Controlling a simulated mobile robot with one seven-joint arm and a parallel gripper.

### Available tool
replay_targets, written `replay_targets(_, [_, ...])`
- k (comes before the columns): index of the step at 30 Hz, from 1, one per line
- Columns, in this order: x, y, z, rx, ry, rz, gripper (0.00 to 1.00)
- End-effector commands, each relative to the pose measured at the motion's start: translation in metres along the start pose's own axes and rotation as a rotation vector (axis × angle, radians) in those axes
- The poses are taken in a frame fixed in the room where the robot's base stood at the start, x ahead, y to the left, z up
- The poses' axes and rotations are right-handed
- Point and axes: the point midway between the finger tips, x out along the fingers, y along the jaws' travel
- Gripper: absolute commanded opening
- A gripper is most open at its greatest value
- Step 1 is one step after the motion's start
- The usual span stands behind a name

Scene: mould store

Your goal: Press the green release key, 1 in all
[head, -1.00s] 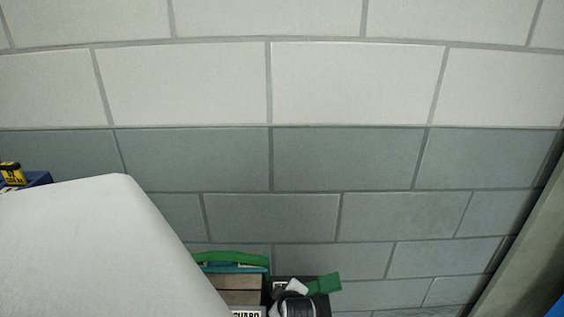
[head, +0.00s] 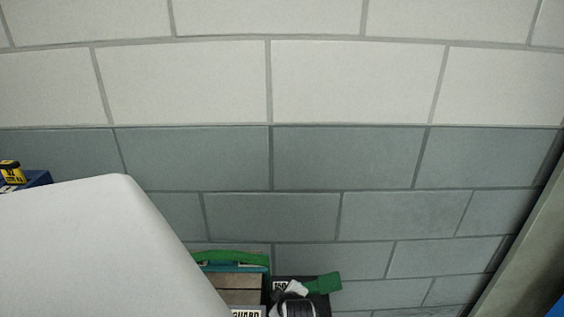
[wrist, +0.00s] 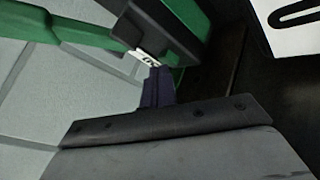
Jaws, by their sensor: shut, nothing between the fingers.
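In the head view a green paddle-like part (head: 326,283) sticks out over a black box at the bottom; I cannot tell if it is the release key. In the wrist view a dark block with a green face (wrist: 188,14) is close ahead, with a small white marked label (wrist: 148,58) at its lower end. My gripper (wrist: 157,72) has its dark fingers together and empty, their tips close by the label. I cannot tell if they touch anything. A pale and dark part below the paddle in the head view may be my gripper.
A green handle (head: 232,258) tops a box marked GUARD, left of the black box. A blue box with a yellow-and-black item (head: 12,172) is at far left. A white plate with a black slot (wrist: 292,22) is at upper right in the wrist view. A block wall stands behind.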

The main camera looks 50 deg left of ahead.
Motion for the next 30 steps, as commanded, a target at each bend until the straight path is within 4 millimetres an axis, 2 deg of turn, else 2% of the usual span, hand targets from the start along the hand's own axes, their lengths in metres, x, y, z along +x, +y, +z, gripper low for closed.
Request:
replay_targets(16, [0.002,-0.002,0.002,0.000,-0.002,-0.002,0.00])
replay_targets(30, [-0.011,0.007,-0.007,0.000,-0.001,-0.001,0.00])
